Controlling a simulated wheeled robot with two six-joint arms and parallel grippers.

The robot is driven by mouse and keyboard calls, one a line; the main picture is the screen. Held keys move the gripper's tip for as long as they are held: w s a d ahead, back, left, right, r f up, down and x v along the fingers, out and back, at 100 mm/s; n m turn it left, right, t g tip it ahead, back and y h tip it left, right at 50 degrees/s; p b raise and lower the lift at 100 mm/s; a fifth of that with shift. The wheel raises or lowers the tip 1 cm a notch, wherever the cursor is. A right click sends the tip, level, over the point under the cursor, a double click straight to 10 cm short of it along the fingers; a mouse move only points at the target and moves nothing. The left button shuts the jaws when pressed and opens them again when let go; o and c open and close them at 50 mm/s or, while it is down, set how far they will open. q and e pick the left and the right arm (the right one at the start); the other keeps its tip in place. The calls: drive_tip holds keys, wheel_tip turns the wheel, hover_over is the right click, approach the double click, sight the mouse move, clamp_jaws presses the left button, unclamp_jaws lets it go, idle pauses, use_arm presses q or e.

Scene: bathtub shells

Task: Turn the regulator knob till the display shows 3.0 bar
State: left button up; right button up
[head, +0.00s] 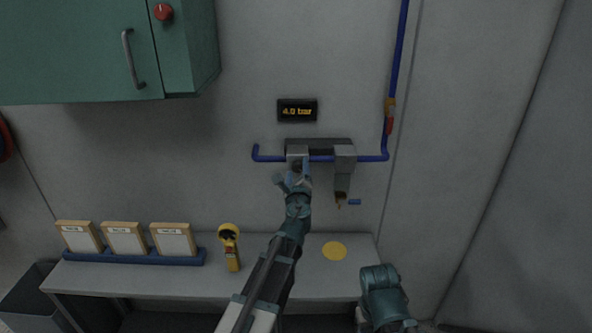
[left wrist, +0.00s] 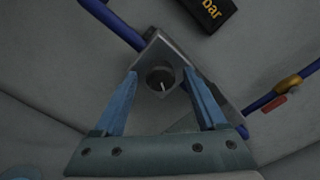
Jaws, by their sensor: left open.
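The display (head: 297,111) on the wall reads 4.0 bar in yellow digits. Part of it, with the word bar, shows in the left wrist view (left wrist: 210,10). The regulator knob (left wrist: 160,80) is a dark round knob with a pale pointer mark on a grey block (left wrist: 172,58). In the head view my left gripper (head: 292,178) is up at this block and mostly hides the knob. In the left wrist view my left gripper (left wrist: 163,92) is open, with one blue finger on each side of the knob, apart from it. My right gripper (head: 384,290) is low at the right; its jaws are unclear.
A blue pipe (head: 370,157) runs along the wall past a second grey unit (head: 344,165) and a red-handled valve (head: 389,125). The bench (head: 300,280) below holds a yellow tool (head: 230,247), a yellow disc (head: 334,251) and a blue rack (head: 130,257). A green cabinet (head: 80,50) hangs upper left.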

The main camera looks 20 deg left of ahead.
use_arm(q)
drive_tip(key=shift+w, duration=0.1)
clamp_jaws()
idle(0.3)
drive_tip(key=shift+n, duration=2.9)
unclamp_jaws()
